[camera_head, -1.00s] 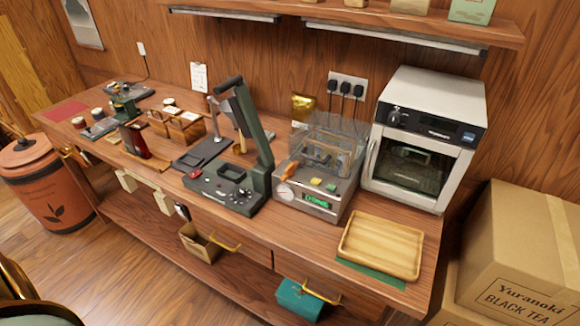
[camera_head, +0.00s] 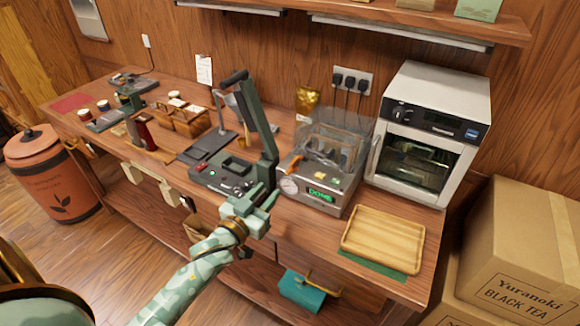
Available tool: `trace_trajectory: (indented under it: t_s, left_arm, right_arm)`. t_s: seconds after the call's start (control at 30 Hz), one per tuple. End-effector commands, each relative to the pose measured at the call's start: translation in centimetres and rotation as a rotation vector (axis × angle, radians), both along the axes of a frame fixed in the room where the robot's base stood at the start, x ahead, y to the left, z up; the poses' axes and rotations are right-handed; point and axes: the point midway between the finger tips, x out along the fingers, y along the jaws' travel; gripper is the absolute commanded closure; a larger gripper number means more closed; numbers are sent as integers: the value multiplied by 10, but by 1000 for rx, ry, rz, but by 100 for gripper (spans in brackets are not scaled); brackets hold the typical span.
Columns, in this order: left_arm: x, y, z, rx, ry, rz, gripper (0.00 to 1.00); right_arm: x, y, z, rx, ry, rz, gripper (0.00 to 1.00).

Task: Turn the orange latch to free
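The orange latch (camera_head: 295,165) shows small at the front left of the clear-lidded machine (camera_head: 328,186) on the bench. The machine has a round gauge and a green lit display that reads DONE. The clear lid (camera_head: 335,135) is down over the machine. My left gripper (camera_head: 262,203), pale green, is in front of the bench, to the left of and below the latch in the picture, and looks apart from it. It seems empty, but I cannot make out the gap between its fingers. My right gripper is not in view.
A dark press (camera_head: 262,140) with a tall arm stands just left of the machine, behind my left gripper. A white oven (camera_head: 428,135) stands to the right. A wooden tray (camera_head: 384,240) lies at the front right. Cardboard boxes (camera_head: 525,250) stand beyond the bench end.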

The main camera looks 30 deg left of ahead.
Motion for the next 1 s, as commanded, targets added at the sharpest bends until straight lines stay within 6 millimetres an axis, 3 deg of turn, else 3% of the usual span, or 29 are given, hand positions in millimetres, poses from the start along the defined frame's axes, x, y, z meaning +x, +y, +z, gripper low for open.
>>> trace_trajectory:
  t_s: [0.3, 0.5, 0.9, 0.93, 1.0]
  left_arm:
    - [82, -3, -2, 2, 1, 0, 67]
    - [113, -4, -2, 1, 2, 0, 67]
    - [123, -5, -1, 2, 4, 0, 67]
    - [123, -5, -1, 2, 3, 0, 70]
    - [123, -5, -1, 2, 3, 0, 90]
  right_arm:
    - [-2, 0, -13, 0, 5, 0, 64]
    - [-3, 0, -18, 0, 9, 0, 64]
    - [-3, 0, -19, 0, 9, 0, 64]
    - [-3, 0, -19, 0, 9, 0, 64]
    - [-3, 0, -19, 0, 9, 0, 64]
